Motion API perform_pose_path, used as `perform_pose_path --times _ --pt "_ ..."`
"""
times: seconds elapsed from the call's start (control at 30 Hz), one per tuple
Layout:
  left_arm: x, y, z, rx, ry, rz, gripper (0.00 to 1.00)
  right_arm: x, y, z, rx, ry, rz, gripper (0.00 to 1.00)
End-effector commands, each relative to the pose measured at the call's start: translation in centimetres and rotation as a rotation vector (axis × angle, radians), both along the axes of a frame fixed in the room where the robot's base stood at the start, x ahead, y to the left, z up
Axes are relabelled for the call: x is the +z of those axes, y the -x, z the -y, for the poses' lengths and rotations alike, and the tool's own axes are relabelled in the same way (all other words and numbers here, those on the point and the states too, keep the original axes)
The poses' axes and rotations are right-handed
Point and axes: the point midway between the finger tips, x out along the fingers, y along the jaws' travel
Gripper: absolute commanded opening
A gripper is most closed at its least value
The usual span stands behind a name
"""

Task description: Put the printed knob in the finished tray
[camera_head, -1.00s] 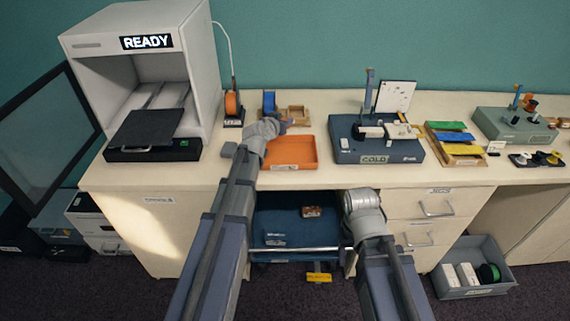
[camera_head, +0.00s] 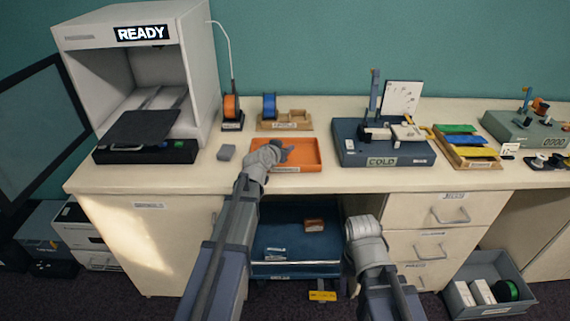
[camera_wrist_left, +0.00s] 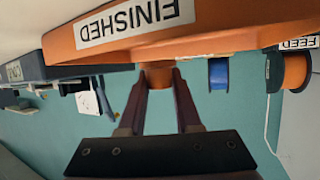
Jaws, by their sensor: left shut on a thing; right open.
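The finished tray (camera_head: 312,153) is a shallow orange tray on the bench; its FINISHED label shows upside down in the left wrist view (camera_wrist_left: 196,38). My left gripper (camera_head: 286,153) is over the tray's left half. In the left wrist view it is shut on a small orange round piece, the printed knob (camera_wrist_left: 158,77), held between the fingertips close to the tray's wall. The knob cannot be made out in the head view. My right gripper (camera_head: 364,230) is open, low in front of the bench; its fingers are mostly hidden.
A grey block (camera_head: 226,152) lies left of the tray. A printer with a READY sign (camera_head: 143,33) stands at the left. Spools and a wooden holder (camera_head: 285,124) are behind the tray. A blue COLD station (camera_head: 390,152) is to its right. A blue drawer (camera_head: 292,228) is below.

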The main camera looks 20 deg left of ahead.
Motion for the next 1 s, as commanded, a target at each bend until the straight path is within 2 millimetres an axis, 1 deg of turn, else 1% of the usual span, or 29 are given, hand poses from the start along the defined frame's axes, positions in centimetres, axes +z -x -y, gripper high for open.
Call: perform_pose_path --times 0.17,0.27,0.4,0.5,0.77,0.9,0.93,1.0 --pt "-0.3 0.0 0.0 0.000 0.000 0.000 0.00 -0.3 0.0 0.0 0.000 0.000 0.000 0.62" --pt "-1.3 0.0 0.0 0.000 0.000 0.000 0.00 -1.3 0.0 0.0 0.000 0.000 0.000 0.62" --pt "-3.2 0.0 0.0 0.000 0.000 0.000 0.00 -3.2 0.0 0.0 0.000 0.000 0.000 0.62" --pt "-3.9 0.0 0.0 0.000 0.000 0.000 0.00 -3.9 0.0 0.0 0.001 0.000 0.000 0.62" --pt "-3.7 0.0 0.0 0.000 0.000 0.000 0.00 -3.7 0.0 0.0 0.001 0.000 0.000 0.62" --pt "-4.1 0.0 0.0 0.000 0.000 0.000 0.00 -4.1 0.0 0.0 0.001 0.000 0.000 0.62" --pt "-4.0 0.0 0.0 0.000 0.000 0.000 0.35 -4.0 0.0 0.0 0.001 0.000 0.000 0.62" --pt "-3.9 0.0 0.0 0.000 0.000 0.000 0.42 -3.9 0.0 0.0 0.001 0.000 0.000 0.62"
